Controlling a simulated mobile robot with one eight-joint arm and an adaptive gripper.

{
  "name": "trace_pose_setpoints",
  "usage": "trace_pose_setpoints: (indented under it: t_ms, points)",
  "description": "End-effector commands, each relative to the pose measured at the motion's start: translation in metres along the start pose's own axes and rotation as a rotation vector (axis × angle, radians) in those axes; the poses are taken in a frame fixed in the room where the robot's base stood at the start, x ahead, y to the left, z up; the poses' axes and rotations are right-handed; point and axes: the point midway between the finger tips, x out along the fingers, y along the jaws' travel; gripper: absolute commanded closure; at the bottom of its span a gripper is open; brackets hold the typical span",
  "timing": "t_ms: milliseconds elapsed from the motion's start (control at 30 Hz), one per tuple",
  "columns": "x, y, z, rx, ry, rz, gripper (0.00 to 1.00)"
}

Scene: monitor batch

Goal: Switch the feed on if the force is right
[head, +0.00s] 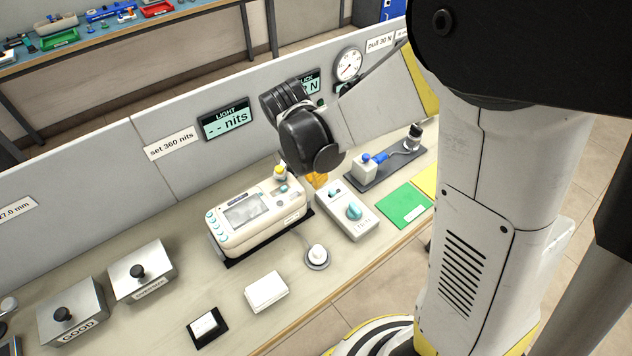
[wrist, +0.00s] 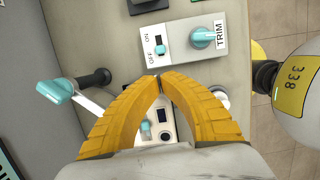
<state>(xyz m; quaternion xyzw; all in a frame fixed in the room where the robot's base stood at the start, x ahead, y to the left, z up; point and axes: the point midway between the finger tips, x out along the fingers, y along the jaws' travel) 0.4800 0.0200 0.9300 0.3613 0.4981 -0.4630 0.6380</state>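A pale control box (wrist: 190,65) carries a small teal slide switch (wrist: 160,49) marked ON and OFF, and a teal TRIM knob (wrist: 204,38). The slide's teal part sits towards the OFF end. The box also shows in the head view (head: 362,226). My gripper (wrist: 158,77) has its yellow fingertips together, empty, just below the switch in the wrist view. The fingers are mostly hidden behind my dark wrist in the head view. A dial gauge (head: 348,65) stands at the back by a "pull 30 N" label (head: 380,43). A display ending in "N" (head: 312,86) is partly covered by my arm; its number is hidden.
A pale instrument (head: 262,224) stands left of the box. A light display (head: 225,120) reads "-- nits". A grey fixture (head: 378,171) with a blue part lies behind the green pad (head: 404,204). A teal-handled lever (wrist: 56,91) is at wrist-view left. Two lidded metal boxes stand front left.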

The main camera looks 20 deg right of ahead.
Motion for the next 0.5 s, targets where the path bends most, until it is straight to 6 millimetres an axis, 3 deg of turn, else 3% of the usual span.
trace_pose_setpoints:
  t_ms: [33, 200, 500]
  points:
    - [0.014, 0.0, -0.001, 0.001, 0.0, 0.0, 1.0]
    - [0.046, 0.0, -0.001, 0.003, 0.0, 0.0, 1.0]
    - [0.076, 0.0, -0.001, 0.001, 0.0, 0.0, 1.0]
